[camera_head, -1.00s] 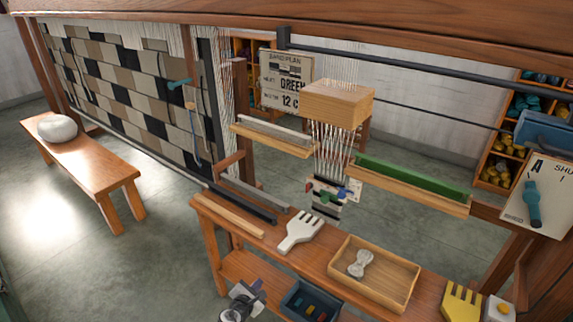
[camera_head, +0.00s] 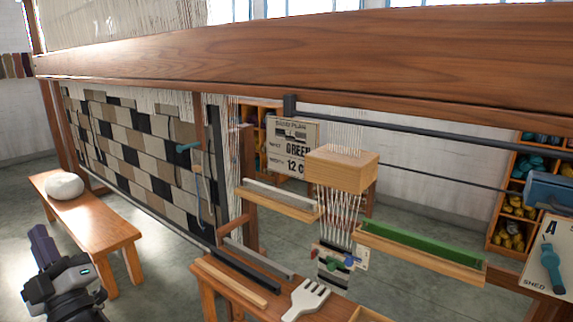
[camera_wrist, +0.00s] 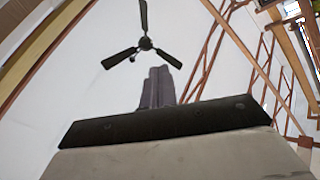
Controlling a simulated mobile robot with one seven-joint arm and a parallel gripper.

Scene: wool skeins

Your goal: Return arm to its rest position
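My gripper (camera_head: 40,236) is at the lower left of the head view, raised in front of the wooden bench, with its dark fingers pointing up. In the wrist view its two fingers (camera_wrist: 158,75) stand side by side with no clear gap, and nothing shows between them. The wrist view looks up at a ceiling fan (camera_wrist: 145,43) and a pale ceiling.
A large wooden loom beam (camera_head: 300,50) crosses the head view. The bench (camera_head: 95,215) with a pale round object (camera_head: 64,186) stands behind my gripper. A work table (camera_head: 232,283) with a white fork-shaped comb (camera_head: 306,298) is at the lower middle. Open floor lies between.

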